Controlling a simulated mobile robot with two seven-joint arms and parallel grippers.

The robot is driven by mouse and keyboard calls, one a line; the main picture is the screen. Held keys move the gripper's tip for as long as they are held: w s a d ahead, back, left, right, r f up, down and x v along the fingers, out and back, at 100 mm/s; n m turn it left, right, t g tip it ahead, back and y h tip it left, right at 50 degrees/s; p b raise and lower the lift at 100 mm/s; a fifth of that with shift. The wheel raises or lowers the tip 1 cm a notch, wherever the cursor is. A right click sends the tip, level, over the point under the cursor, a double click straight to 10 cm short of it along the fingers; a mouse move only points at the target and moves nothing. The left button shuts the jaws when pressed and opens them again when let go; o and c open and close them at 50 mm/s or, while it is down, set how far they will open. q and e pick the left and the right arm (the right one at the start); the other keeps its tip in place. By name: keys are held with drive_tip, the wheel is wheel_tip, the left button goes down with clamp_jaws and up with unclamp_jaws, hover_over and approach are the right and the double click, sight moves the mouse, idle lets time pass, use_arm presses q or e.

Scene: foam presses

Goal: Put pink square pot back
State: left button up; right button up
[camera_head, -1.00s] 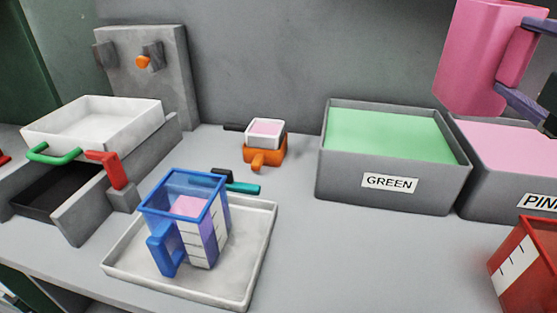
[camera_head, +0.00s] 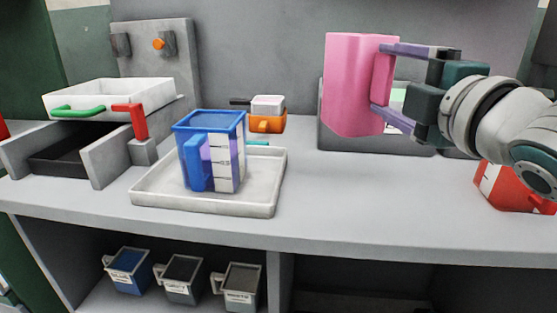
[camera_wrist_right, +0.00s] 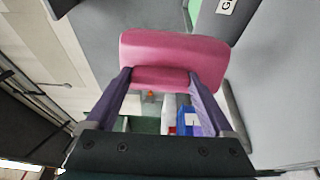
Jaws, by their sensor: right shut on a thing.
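The pink square pot (camera_head: 352,85) is held upright in the air above the counter in the head view, in front of the grey bin at the back. My right gripper (camera_head: 383,80) is shut on the pot's handle, coming from the right. In the right wrist view the pink handle (camera_wrist_right: 172,58) lies between the fingers of my right gripper (camera_wrist_right: 162,85). The pot's inside is hidden. My left gripper is not in view.
A blue measuring jug (camera_head: 212,150) stands in a pale tray (camera_head: 262,195). A red jug (camera_head: 512,188) stands at the right. A shelf below holds several small pots (camera_head: 128,270). The counter's (camera_head: 380,215) middle right is clear.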

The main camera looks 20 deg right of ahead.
sight(367, 127)
wheel_tip(367, 127, down, 8)
drive_tip(key=shift+r+b, duration=0.2)
drive_tip(key=shift+b, duration=1)
drive_tip(key=shift+a+f+b, duration=0.1)
drive_tip(key=shift+f+b, duration=0.65)
drive_tip(key=shift+f, duration=1.05)
drive_tip(key=shift+f, duration=0.2)
drive_tip(key=o, duration=1.2)
